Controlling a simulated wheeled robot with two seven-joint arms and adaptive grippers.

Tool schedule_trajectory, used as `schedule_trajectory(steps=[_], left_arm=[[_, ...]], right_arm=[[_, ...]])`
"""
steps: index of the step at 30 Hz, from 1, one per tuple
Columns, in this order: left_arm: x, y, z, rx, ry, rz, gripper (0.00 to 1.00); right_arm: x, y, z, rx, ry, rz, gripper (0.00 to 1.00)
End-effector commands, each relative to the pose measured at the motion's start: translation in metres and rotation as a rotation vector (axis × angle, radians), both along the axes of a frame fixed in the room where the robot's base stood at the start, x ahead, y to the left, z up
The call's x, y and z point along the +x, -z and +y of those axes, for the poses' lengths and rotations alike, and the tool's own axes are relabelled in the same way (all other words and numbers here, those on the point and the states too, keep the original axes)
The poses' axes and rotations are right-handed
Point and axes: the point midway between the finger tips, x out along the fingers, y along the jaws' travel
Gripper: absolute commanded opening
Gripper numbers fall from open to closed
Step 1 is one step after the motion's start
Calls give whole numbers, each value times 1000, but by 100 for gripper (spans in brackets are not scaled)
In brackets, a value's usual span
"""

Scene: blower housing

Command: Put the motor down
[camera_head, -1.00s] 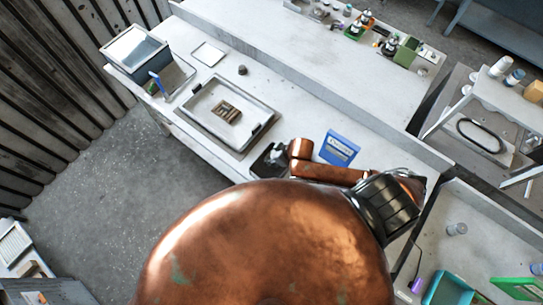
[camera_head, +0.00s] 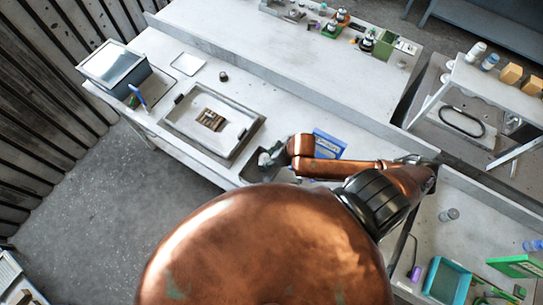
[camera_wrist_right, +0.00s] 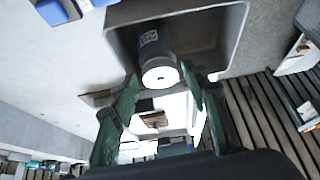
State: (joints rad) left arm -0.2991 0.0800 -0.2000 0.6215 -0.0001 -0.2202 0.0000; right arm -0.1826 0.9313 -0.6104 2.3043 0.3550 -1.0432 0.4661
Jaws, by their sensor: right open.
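The motor (camera_wrist_right: 154,50), a dark grey cylinder with a label and a bright white end, is inside a grey bin (camera_wrist_right: 232,40) in the right wrist view. My right gripper (camera_wrist_right: 160,78) has green fingers that are spread apart, near the motor's white end. I cannot tell whether either finger touches it. In the head view my right gripper (camera_head: 270,158) is small and partly hidden by its copper arm, at the dark bin (camera_head: 250,170) on the bench's front edge. My left gripper is not in view.
A blue box (camera_head: 329,143) stands close behind my right arm. A large metal tray (camera_head: 178,124) with a small brown part (camera_head: 211,119) lies left of the bin. A small black knob (camera_head: 223,76) and a flat white plate (camera_head: 188,64) lie farther back.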

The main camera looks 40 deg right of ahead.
Motion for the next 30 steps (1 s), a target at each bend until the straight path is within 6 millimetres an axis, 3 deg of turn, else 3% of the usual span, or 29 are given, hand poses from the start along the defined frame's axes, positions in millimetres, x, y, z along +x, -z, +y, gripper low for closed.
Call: schedule_trajectory(steps=[3, 9, 30], left_arm=[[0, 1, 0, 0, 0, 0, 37], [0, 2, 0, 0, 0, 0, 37], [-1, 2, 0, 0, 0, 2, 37]], right_arm=[[-9, -16, -4, 0, 1, 0, 42], [-15, -28, -7, 0, 1, 0, 42], [-14, -29, -6, 1, -2, 1, 42]])
